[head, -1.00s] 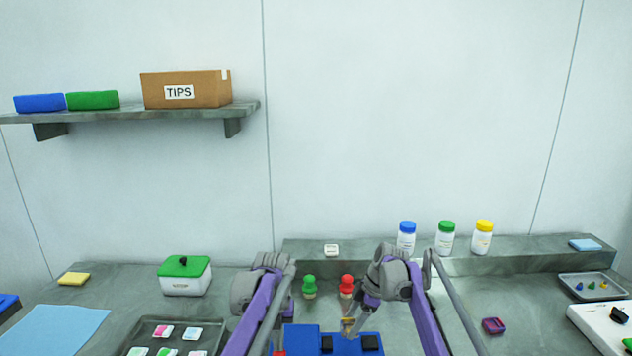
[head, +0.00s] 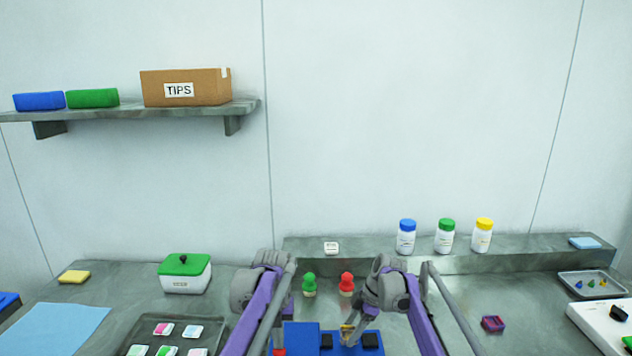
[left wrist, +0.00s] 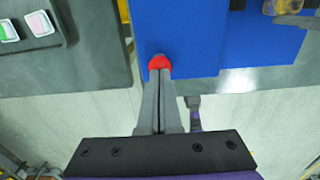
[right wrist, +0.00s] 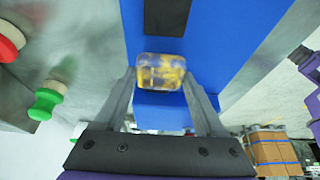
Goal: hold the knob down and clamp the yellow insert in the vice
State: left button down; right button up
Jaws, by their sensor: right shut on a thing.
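The blue vice (head: 302,338) stands at the bottom middle of the head view, with two black jaws (head: 371,341). Its red knob (left wrist: 160,62) is at the tips of my left gripper (left wrist: 160,76), whose fingers are together and appear to touch it. The knob also shows at the bottom edge of the head view (head: 279,352). My right gripper (right wrist: 160,90) is shut on the yellow insert (right wrist: 160,72), a clear block with yellow inside. In the head view the insert (head: 346,331) is between the black jaws; whether it rests on the vice I cannot tell.
A tray of coloured tiles (head: 148,333) lies to the left. A purple-red block (head: 492,324) lies to the right. Three capped bottles (head: 445,237) stand on the back ledge.

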jog(key=shift+f, duration=0.1)
dwell(0.3)
jog(key=shift+f, duration=0.9)
jog(key=o, duration=1.3)
jog(key=shift+r, duration=4.55)
pick_arm(q)
jog(key=shift+r, duration=3.4)
